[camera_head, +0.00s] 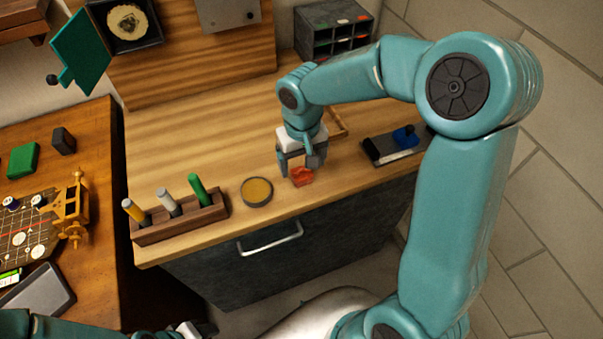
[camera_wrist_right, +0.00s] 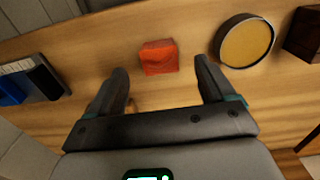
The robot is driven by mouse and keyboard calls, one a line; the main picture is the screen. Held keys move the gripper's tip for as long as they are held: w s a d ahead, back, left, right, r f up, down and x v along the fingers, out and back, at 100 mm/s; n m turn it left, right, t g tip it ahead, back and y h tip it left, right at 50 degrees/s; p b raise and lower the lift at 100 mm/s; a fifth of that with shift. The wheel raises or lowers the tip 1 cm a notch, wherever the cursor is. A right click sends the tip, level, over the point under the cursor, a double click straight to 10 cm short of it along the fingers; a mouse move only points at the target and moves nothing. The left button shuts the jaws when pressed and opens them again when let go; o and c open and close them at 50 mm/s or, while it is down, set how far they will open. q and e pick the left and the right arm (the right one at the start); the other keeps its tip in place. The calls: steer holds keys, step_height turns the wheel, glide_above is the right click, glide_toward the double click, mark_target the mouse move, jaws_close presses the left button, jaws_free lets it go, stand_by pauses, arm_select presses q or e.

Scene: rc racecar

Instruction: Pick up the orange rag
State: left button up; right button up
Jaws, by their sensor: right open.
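In the right wrist view the rag (camera_wrist_right: 159,57) lies just beyond the fingertips, between the lines of the two fingers. My right gripper (camera_wrist_right: 162,78) is open and empty; neither finger touches the rag in that view. My left arm shows only at the bottom left of the head view, and its jaws cannot be made out.
A round tin (camera_head: 257,191) stands left of the rag. A wooden holder (camera_head: 180,222) with upright markers is farther left. A dark tray with a blue item (camera_head: 392,148) lies to the right. A drawer organizer (camera_head: 337,30) stands at the back.

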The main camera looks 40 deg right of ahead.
mark_target(302, 172)
steer(key=f, duration=0.3)
steer(key=shift+w+d, duration=0.1)
steer(key=shift+w, duration=0.1)
steer(key=shift+f, duration=0.4)
steer(key=shift+s, duration=0.1)
steer(key=shift+c, duration=0.7)
steer(key=c, duration=1)
steer(key=shift+r, duration=0.15)
step_height(302, 172, up, 20)
steer(key=shift+f, duration=0.1)
